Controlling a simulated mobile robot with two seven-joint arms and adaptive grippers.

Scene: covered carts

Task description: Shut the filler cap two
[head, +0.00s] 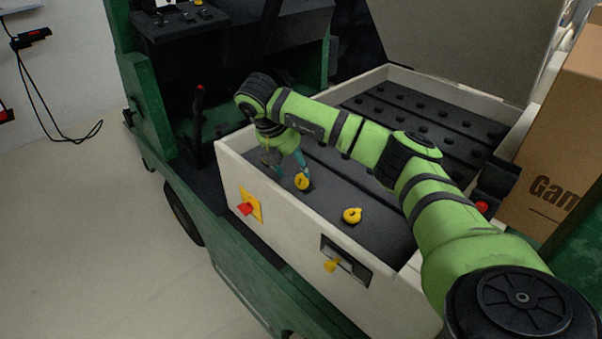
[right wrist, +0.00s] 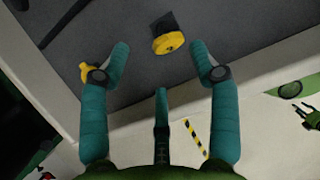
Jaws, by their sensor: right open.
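Two yellow filler caps are on the dark top inside the white-walled cart box. The nearer cap (head: 352,215) looks flat in the head view. The farther cap (head: 303,182) looks tilted up. Which one is cap two, I cannot tell. My right gripper (head: 287,168) is open and empty, just above and beside the farther cap. In the right wrist view a round yellow cap (right wrist: 168,43) with a dark block behind it lies ahead, between the spread teal fingertips (right wrist: 160,50). Another yellow piece (right wrist: 85,73) is partly hidden by the left finger. My left gripper is not seen.
The white box wall (head: 285,238) carries a red knob (head: 245,209) on a yellow plate and a yellow handle (head: 331,265) in a dark recess. A raised grey lid (head: 465,45) stands behind. A cardboard box (head: 555,140) is at the right.

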